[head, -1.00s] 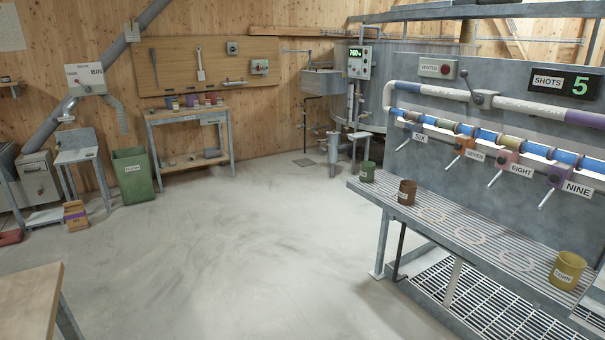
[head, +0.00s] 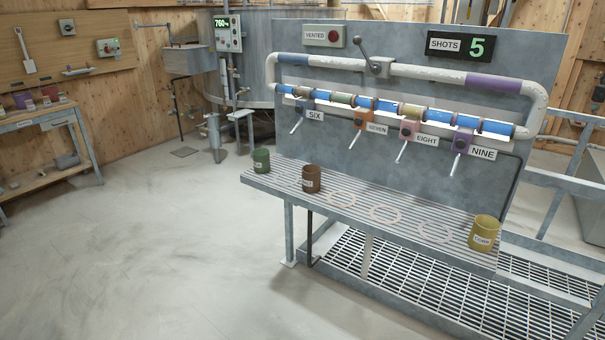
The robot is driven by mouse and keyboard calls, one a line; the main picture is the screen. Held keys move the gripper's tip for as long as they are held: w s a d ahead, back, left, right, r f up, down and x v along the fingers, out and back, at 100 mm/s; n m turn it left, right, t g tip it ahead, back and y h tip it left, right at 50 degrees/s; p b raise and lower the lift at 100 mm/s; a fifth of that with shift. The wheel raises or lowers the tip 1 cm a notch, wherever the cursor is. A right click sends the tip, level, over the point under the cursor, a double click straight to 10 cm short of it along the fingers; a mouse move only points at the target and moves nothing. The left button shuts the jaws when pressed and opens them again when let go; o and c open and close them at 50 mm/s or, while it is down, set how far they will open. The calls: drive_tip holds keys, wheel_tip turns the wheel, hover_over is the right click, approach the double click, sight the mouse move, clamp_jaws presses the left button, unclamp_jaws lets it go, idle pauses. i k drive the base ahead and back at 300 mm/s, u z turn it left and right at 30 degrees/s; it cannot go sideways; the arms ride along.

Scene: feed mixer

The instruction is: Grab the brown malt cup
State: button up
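The brown cup (head: 312,179) stands upright on the slatted metal shelf (head: 354,222), towards its left end. It has a small pale label, too small to read. A green cup (head: 261,160) stands to its left, near the shelf's left end. A yellow cup (head: 484,232) with a label stands near the right end. Pale rings mark the shelf between the brown and yellow cups. My gripper is not in view, and nothing touches the brown cup.
Above the shelf a panel carries taps labelled SIX, SEVEN, EIGHT and NINE (head: 460,144), with levers hanging down. A floor grating (head: 400,275) lies below and in front. Open concrete floor (head: 150,250) is at the left. A workbench (head: 45,150) stands far left.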

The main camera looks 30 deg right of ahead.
sight(311, 174)
drive_tip(key=i, duration=0.3)
drive_tip(key=u, duration=3.75)
drive_tip(key=i, duration=0.1)
drive_tip(key=z, duration=2.45)
drive_tip(key=i, duration=1.65)
drive_tip(key=z, duration=0.25)
